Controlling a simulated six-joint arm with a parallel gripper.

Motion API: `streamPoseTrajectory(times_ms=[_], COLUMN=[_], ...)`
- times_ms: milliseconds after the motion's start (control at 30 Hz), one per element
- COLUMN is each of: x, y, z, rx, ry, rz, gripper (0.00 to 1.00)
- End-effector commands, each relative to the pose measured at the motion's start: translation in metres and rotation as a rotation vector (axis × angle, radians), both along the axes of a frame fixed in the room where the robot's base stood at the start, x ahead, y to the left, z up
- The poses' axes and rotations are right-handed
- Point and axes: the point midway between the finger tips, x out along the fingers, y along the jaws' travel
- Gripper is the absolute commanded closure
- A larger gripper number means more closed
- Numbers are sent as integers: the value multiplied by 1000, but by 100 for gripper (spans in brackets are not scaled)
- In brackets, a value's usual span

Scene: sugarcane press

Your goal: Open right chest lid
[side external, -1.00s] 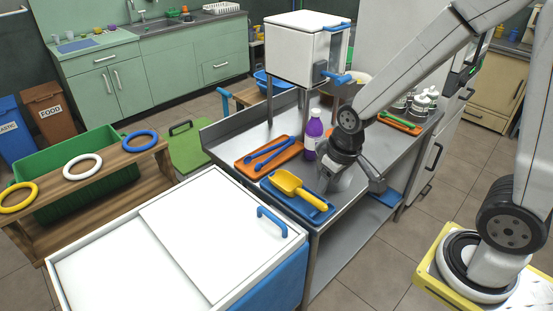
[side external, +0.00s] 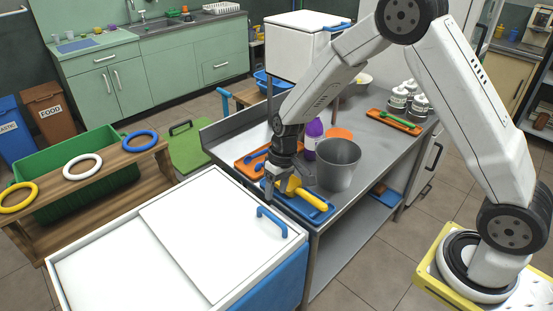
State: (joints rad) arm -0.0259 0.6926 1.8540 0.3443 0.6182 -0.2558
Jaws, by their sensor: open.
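The white chest (side external: 85,283) stands in the foreground. Its right lid (side external: 205,235) is a flat white panel that looks shut. A blue handle (side external: 272,222) stands near the lid's right edge. My gripper (side external: 284,193) is open and points down, just above and behind the handle in the picture, apart from it. It overlaps the yellow scoop and blue tray in this view. Its fingertips are small and partly hard to make out.
The yellow scoop (side external: 312,199) lies on a blue tray (side external: 318,214) on the steel counter. A grey bucket (side external: 338,166), a purple bottle (side external: 313,136) and an orange tray (side external: 245,165) are close by. A wooden rack with rings (side external: 83,166) stands left of the chest.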

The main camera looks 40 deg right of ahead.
Motion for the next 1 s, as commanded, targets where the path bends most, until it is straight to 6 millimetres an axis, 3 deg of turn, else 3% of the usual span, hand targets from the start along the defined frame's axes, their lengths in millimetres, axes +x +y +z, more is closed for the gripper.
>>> streamPoseTrajectory(times_ms=[333,1000], x=[0,0], y=[2,14], z=[-11,-73], rx=[0,-1], ry=[1,-2], rz=[0,0], gripper=[42,42])
